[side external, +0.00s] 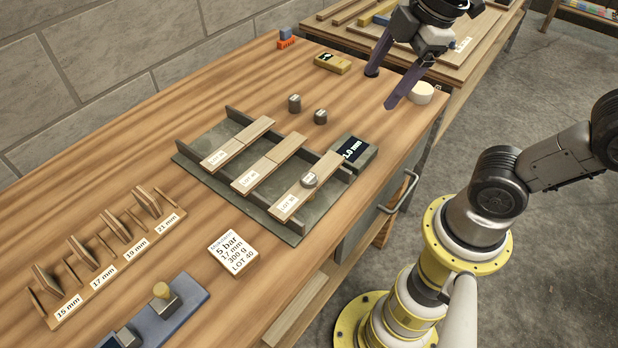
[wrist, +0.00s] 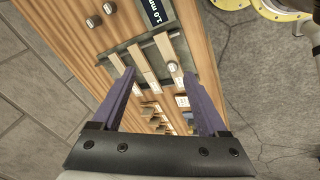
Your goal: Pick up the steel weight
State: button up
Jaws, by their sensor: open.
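Three small steel weights show. One steel weight (side external: 309,180) sits on the front veneer strip (side external: 290,203) in the metal tray; it also shows in the wrist view (wrist: 173,66). A second weight (side external: 294,102) and a third weight (side external: 320,116) stand on the bench behind the tray, and both appear at upper left in the wrist view (wrist: 92,21). My gripper (side external: 382,88) is open and empty, above the bench's far right part, apart from every weight. In the wrist view its purple fingers (wrist: 159,74) are spread wide.
The metal tray (side external: 183,157) has raised rails and several labelled veneer strips. A display unit (side external: 354,149) reads 1.0 mm beside it. A white card (side external: 232,252), slotted wooden rack (side external: 110,255) and blue holder (side external: 185,308) lie in front. A white round object (side external: 422,93) is near my gripper.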

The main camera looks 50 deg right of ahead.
jog(key=w+a+f+n+g, duration=0.1)
jog(key=w+a+n+g, duration=0.1)
jog(key=w+a+n, duration=0.25)
jog(key=n+g, duration=0.2)
jog(key=n, duration=0.1)
send_over(309, 178)
notch_tip(309, 178, down, 5)
notch_tip(309, 178, down, 8)
jog(key=shift+w+a+r, duration=0.1)
jog(key=shift+w+r, duration=0.05)
jog(key=shift+s+f, duration=0.2)
jog(key=shift+f, duration=2.55)
grip_shut()
